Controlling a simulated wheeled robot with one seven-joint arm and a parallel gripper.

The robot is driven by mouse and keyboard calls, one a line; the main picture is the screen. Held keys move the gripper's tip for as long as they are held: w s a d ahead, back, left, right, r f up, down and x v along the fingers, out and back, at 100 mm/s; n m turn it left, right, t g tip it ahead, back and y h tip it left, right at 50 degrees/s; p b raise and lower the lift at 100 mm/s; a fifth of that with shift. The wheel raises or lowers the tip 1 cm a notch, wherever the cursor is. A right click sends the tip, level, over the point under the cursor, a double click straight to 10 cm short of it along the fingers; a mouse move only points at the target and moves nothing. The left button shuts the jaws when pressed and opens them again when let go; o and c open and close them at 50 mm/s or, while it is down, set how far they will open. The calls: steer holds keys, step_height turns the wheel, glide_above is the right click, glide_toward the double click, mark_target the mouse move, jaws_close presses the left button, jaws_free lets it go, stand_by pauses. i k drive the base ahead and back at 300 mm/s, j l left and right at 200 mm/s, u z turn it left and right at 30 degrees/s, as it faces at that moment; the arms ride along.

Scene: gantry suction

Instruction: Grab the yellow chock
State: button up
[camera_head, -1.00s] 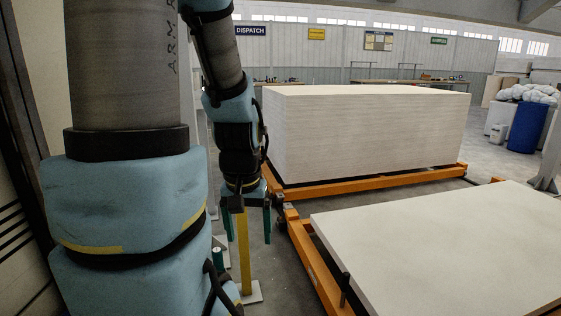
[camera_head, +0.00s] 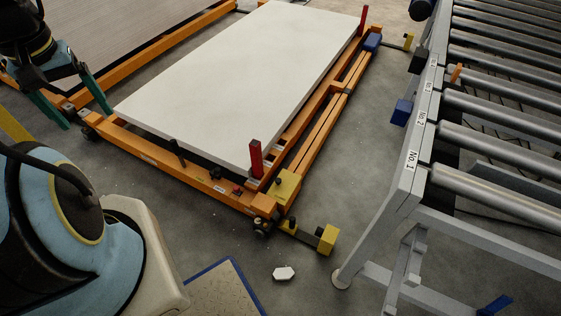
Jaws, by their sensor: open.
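A yellow block (camera_head: 327,239), chock-like, sits low by the floor at the end of a metal bar, just off the near right corner of the orange cart (camera_head: 178,165). Another yellow block (camera_head: 285,187) is on that cart corner, with a dark knob beside it. I cannot tell for sure which one is the chock. My gripper (camera_head: 87,118) hangs at the upper left, near the cart's left corner. Its two green fingers are apart with nothing between them, well away from both yellow blocks.
A pale slab (camera_head: 240,75) lies on the cart, with red posts (camera_head: 256,158) at its right side. A roller conveyor (camera_head: 412,160) stands at right, a blue block (camera_head: 401,112) by its frame. A white piece (camera_head: 284,273) and a blue-edged mat (camera_head: 215,290) lie on the floor in front.

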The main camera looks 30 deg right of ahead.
mark_target(290, 226)
steer(key=z, duration=0.9)
steer(key=k+j, duration=0.15)
steer(key=k, duration=0.25)
